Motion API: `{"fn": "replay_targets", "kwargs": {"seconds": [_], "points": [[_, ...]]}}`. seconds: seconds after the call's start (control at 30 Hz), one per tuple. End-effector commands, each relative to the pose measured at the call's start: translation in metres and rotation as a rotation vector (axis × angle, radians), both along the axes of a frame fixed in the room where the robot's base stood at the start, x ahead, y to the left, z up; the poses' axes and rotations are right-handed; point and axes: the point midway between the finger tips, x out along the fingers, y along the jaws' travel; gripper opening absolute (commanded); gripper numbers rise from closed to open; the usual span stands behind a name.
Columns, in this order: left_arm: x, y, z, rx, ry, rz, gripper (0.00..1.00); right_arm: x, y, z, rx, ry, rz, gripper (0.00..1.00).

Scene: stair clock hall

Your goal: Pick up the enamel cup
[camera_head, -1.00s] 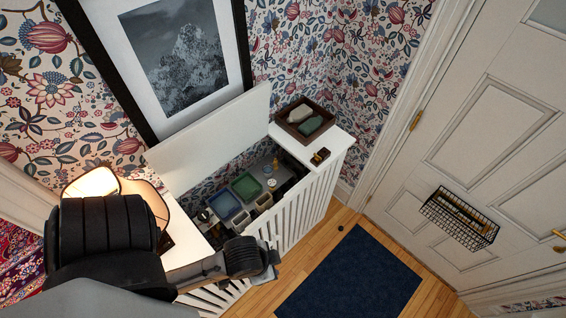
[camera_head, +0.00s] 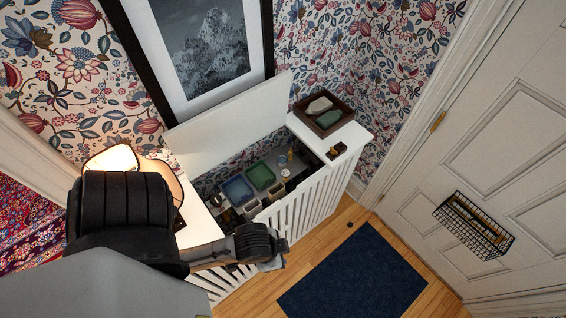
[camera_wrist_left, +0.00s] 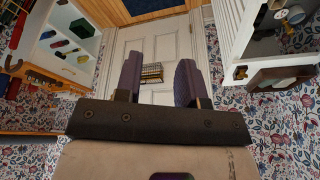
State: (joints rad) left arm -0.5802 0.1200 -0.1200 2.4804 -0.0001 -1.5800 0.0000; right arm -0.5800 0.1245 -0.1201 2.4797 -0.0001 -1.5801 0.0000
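I cannot single out the enamel cup for certain. A small pale round thing (camera_head: 285,172) inside the open white cabinet may be it, but it is too small to tell. In the head view my left arm hides part of the cabinet's near end. My right gripper is not in view.
The cabinet's raised lid (camera_head: 225,125) leans toward the wall. Inside are a blue bin (camera_head: 237,190) and a green bin (camera_head: 261,176). A brown tray (camera_head: 322,115) and a small brass-and-dark item (camera_head: 336,150) sit on top. A lit lamp (camera_head: 112,158) stands left. A wire basket (camera_head: 473,226) hangs on the door.

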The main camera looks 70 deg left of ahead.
Motion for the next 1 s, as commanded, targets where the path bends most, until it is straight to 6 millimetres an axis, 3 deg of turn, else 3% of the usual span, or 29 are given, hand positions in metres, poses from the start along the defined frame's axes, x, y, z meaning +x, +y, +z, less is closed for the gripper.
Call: {"fn": "replay_targets", "kwargs": {"seconds": [0.27, 0.73, 1.0], "points": [[0.0000, 0.0000, 0.0000, 0.000, 0.000, 0.000, 0.36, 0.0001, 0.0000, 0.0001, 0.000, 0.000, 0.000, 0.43], [0.0000, 0.0000, -0.0001, 0.000, 0.000, 0.000, 0.80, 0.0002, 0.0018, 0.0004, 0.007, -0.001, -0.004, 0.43], [0.0019, 0.0000, -0.0022, 0.000, -0.003, 0.000, 0.82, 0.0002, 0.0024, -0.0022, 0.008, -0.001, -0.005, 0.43]]}}
